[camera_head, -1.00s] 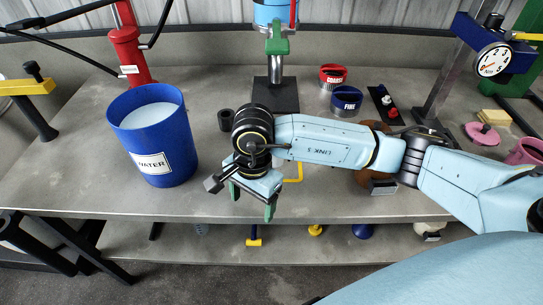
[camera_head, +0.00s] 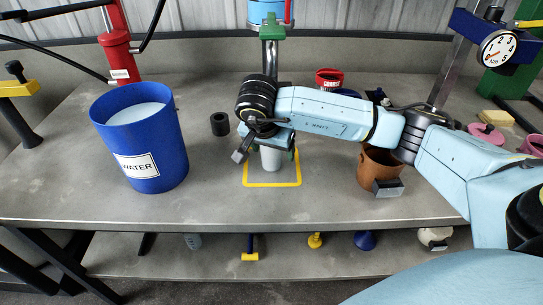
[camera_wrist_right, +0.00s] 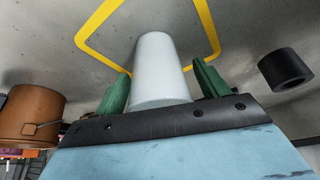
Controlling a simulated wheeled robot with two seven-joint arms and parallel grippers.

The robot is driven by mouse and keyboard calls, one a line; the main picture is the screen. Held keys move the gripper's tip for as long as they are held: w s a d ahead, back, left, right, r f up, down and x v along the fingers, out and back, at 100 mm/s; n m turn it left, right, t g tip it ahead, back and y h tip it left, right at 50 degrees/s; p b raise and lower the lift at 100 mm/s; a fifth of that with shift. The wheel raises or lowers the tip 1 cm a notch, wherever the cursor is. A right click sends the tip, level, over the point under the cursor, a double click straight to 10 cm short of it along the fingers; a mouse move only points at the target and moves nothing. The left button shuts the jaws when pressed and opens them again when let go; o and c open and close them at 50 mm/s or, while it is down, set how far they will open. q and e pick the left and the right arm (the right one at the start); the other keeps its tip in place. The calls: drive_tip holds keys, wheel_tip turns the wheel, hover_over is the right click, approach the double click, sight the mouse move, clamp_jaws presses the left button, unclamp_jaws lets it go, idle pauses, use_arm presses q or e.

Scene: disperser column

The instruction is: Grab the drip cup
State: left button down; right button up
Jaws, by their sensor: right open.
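A smooth pale grey cup (camera_head: 271,160), which I take as the drip cup, stands on the bench inside a yellow square outline (camera_head: 272,185). In the right wrist view the cup (camera_wrist_right: 158,62) is between the two green fingers of my right gripper (camera_wrist_right: 162,87). The fingers are open, one on each side, with a gap visible beside the cup. In the head view my right gripper (camera_head: 275,147) hides the cup's upper part. My left gripper is not in view.
A blue water bucket (camera_head: 142,140) stands left on the bench. A short black cylinder (camera_head: 220,124) is left of the cup. A brown container (camera_head: 372,168) stands to the right. The disperser column (camera_head: 269,56) rises behind. The bench front is clear.

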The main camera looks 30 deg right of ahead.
drive_tip(key=shift+f, duration=0.25)
drive_tip(key=c, duration=1)
